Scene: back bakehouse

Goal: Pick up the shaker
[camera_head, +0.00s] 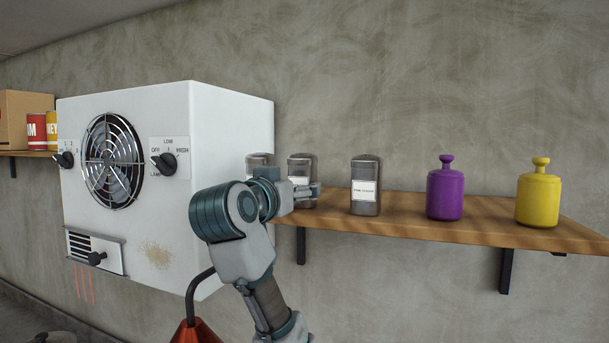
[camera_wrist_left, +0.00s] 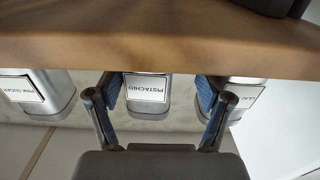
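Three grey metal shakers with white labels stand upright on a wooden shelf (camera_head: 420,220). The middle shaker (camera_head: 301,168) is labelled PISTACHIO in the left wrist view (camera_wrist_left: 147,88), which sees it upside down. The right shaker (camera_head: 365,184) has a PINK SUGAR label; the left shaker (camera_head: 257,160) is partly hidden by my arm. My left gripper (camera_head: 314,190) is at the middle shaker. In the left wrist view the gripper (camera_wrist_left: 158,92) is open, its blue-padded fingers on either side of the pistachio shaker. Contact cannot be told. My right gripper is not in view.
A white box-shaped heater (camera_head: 230,130) with a fan and knobs is at the left, close to my arm. A red cone-shaped object (camera_head: 196,332) is below my arm.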

